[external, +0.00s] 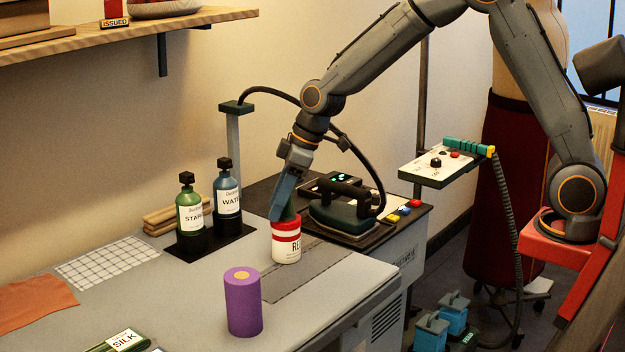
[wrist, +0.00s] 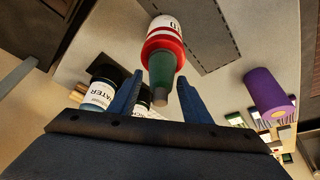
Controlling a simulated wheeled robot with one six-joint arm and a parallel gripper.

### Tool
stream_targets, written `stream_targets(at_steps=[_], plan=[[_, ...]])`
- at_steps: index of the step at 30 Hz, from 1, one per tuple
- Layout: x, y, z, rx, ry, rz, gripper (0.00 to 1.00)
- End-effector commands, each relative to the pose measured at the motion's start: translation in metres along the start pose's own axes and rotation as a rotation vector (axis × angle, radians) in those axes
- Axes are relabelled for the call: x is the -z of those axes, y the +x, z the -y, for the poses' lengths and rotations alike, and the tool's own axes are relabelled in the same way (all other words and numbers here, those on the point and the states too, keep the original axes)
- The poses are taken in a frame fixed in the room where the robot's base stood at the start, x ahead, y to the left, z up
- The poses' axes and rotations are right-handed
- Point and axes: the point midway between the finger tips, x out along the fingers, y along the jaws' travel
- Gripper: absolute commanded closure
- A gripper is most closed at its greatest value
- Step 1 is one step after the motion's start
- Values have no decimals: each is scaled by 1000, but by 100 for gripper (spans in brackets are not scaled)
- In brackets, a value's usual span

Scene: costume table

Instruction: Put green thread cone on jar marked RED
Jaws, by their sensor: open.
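The jar marked RED (external: 288,248), white with red bands and a red lid, stands upright on the grey table. It also shows in the wrist view (wrist: 165,35). The green thread cone (wrist: 166,74) stands on the jar's lid, narrow end toward my wrist. In the external view it is mostly hidden behind my fingers. My gripper (wrist: 161,73) is open, pointing down over the jar, with one blue finger on each side of the cone. In the wrist view gaps show between cone and fingers. My gripper (external: 281,213) also shows in the external view.
A purple cylinder (external: 243,305) stands in front of the jar. Bottles labelled STARCH (external: 190,215) and WATER (external: 228,195) stand on a dark tray to the left. An iron (external: 342,213) rests close behind right.

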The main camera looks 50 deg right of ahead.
Motion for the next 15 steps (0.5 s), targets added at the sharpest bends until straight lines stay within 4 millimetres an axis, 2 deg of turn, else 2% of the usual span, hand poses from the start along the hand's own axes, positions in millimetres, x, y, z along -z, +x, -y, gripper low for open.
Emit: stream_targets(at_steps=[5,15], plan=[[2,-18,-1,-1,1,-4,56],[2,-84,-1,-2,-1,-4,56]])
